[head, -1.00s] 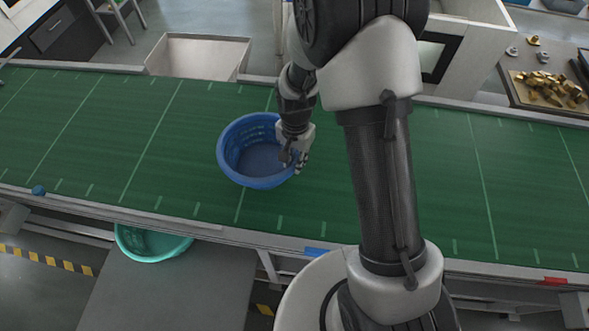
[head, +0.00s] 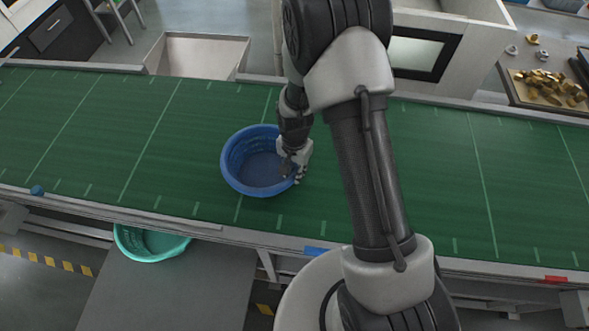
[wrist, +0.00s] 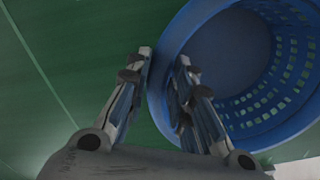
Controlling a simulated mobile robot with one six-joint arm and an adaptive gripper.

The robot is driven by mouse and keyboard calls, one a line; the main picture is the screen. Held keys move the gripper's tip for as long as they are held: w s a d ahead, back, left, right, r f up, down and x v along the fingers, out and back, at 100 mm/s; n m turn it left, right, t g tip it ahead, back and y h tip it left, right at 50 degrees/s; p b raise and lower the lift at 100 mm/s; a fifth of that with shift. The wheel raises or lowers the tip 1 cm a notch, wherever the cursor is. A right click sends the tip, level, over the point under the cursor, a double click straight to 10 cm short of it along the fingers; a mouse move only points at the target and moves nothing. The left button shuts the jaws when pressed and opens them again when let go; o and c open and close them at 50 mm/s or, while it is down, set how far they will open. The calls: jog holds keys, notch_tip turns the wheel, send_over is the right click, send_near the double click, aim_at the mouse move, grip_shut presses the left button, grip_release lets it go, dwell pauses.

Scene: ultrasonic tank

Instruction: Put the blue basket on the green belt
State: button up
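The blue basket (head: 240,182) is a round, open tub with slotted walls, upright over the middle of the green belt (head: 150,150). I cannot tell whether its bottom touches the belt. My gripper (head: 290,170) is at the basket's right side in the head view. The basket's inside looks empty. The arm and fingers hide part of its right rim.
A teal basket (head: 150,246) sits below the belt's front edge at the left. A white bin (head: 196,57) stands behind the belt. The belt is clear around the basket.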

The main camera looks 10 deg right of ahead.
jog(key=o, duration=0.4)
jog(key=shift+c, duration=0.2)
jog(key=shift+r, duration=0.15)
jog(key=s+d+r+n+t, duration=0.1)
jog(key=s+r+n, duration=0.15)
jog(key=r, duration=1.05)
jog(key=s+r+n+t, duration=0.1)
jog(key=s+r, duration=0.3)
jog(key=r, duration=1)
jog(key=s+d+r+n+t, duration=0.1)
jog(key=s+r+n, duration=0.1)
jog(key=s, duration=0.5)
jog(key=s+r+n+t, duration=0.1)
jog(key=s+r+n, duration=0.2)
jog(key=s+r, duration=0.2)
jog(key=s, duration=0.3)
jog(key=shift+d+r+t, duration=0.3)
jog(key=shift+d, duration=0.05)
jog(key=shift+n, duration=0.25)
